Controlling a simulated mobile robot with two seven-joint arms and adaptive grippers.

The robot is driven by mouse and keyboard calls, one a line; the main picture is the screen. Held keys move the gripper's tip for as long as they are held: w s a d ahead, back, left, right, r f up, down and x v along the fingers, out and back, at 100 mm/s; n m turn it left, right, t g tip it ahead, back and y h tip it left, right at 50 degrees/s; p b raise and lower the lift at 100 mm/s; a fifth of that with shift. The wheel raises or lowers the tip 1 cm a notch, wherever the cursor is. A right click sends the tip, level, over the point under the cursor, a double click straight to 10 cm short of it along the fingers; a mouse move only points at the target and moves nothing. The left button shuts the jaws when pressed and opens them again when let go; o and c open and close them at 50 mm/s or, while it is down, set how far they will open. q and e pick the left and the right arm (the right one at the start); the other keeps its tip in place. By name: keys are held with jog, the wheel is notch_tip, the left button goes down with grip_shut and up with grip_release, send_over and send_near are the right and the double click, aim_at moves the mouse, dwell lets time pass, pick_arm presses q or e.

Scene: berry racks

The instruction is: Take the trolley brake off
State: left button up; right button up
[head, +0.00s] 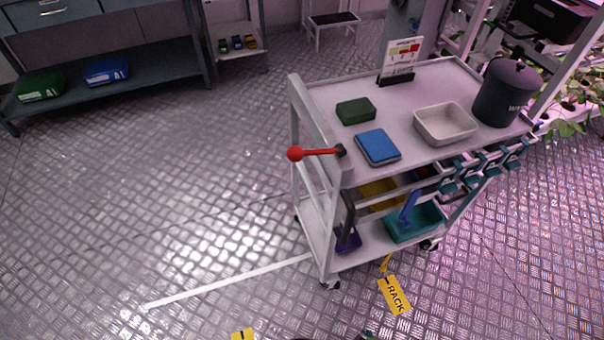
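The white trolley (437,82) stands right of the middle in the head view, on small dark castors. A red lever with a ball end (296,154) is fixed to the trolley's left end by a dark pivot (341,151). The lever lies roughly level and points left, out over the floor. Whether it is the brake is not marked. Neither of my grippers can be made out; only a small dark shape shows at the bottom edge.
On the trolley top are a green box (356,111), a blue-topped box (378,147), a pale tray (418,121), a dark pot (505,95) and a sign (401,60). A yellow RACK tag (394,295) lies in front. The floor (150,200) left of the trolley is clear.

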jog(key=w+a+r+t+y, duration=0.1)
jog(key=w+a+r+t, duration=0.4)
jog(key=w+r, duration=0.65)
jog(key=m+t+y+b, duration=0.2)
jog(key=t+y, duration=0.2)
jog(key=t, duration=0.4)
send_near(299, 158)
jog(key=x, duration=0.4)
jog(key=shift+w+a+f, duration=0.1)
jog(key=shift+f, duration=0.1)
jog(key=shift+w+a+r, duration=0.1)
jog(key=shift+w+r, duration=0.15)
jog(key=shift+r, duration=0.05)
pick_arm(q)
jog(key=shift+w+d+f+p, duration=0.15)
jog(key=shift+w+d+p, duration=0.1)
jog(key=shift+d+p, duration=0.2)
jog(key=shift+w+d+f+p, duration=0.1)
jog(key=shift+w+d+p, duration=0.1)
jog(key=shift+d+p, duration=0.2)
pick_arm(e)
jog(key=x, duration=0.6)
jog(key=shift+w+f, duration=0.2)
jog(key=shift+w, duration=0.05)
pick_arm(q)
jog(key=shift+d, duration=0.1)
pick_arm(e)
grip_shut()
